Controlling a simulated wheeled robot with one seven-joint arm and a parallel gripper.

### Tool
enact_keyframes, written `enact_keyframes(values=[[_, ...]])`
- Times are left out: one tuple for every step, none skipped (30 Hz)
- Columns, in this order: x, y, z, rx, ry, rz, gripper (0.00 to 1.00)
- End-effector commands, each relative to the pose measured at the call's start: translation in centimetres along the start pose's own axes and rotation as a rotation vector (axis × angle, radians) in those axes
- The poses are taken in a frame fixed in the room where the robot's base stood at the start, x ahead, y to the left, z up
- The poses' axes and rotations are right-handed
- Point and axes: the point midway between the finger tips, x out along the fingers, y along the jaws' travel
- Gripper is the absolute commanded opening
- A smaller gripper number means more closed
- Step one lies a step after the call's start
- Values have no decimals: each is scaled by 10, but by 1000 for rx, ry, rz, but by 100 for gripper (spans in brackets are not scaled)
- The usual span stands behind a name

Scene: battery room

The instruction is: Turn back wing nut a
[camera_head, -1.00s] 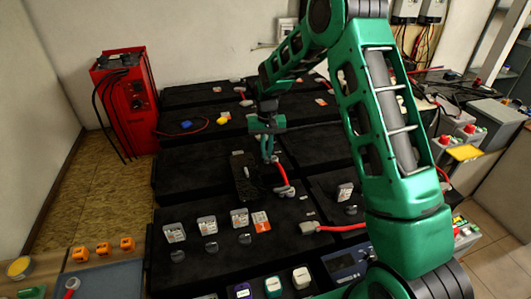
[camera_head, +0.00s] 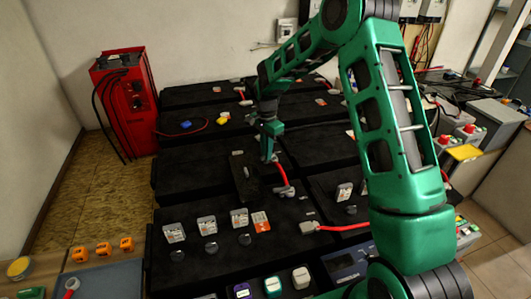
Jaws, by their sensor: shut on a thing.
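My gripper (camera_head: 267,157) points down at the middle of the black battery bank, beside a dark upright block (camera_head: 245,178). That spot is where wing nut a would be, but the nut is too small and too covered by the fingers to make out. A red cable (camera_head: 281,175) runs from just right of the fingertips down to a grey terminal clamp (camera_head: 284,191).
Black batteries (camera_head: 195,135) fill the middle. Several labelled boxes (camera_head: 206,225) stand on the front battery, with small bottles (camera_head: 273,286) nearer. A second red cable (camera_head: 340,228) lies at right. A red charger (camera_head: 126,105) stands at the left, with open floor (camera_head: 105,195) before it.

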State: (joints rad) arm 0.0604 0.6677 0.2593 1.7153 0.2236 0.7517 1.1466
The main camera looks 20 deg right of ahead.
Motion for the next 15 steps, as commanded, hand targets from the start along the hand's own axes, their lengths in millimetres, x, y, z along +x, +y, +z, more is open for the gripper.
enact_keyframes(values=[[-2, -4, 4, 34, -4, -8, 0], [-2, -4, 4, 61, -4, -8, 0], [-2, -4, 4, 94, -4, -9, 0], [-2, -4, 4, 118, -5, -9, 0], [-2, -4, 4, 142, -5, -9, 0], [-2, -4, 4, 173, -5, -9, 0], [-2, -4, 5, 195, -5, -9, 0], [-2, -5, 5, 215, -5, -9, 0], [-2, -5, 5, 242, -5, -10, 0], [-2, -5, 5, 262, -5, -10, 0], [-2, -5, 5, 278, -5, -10, 0], [-2, -5, 4, 301, -5, -10, 0], [-2, -5, 4, 315, -6, -10, 0], [-2, -5, 4, 330, -6, -10, 0], [-2, -5, 5, 345, -6, -11, 0]])
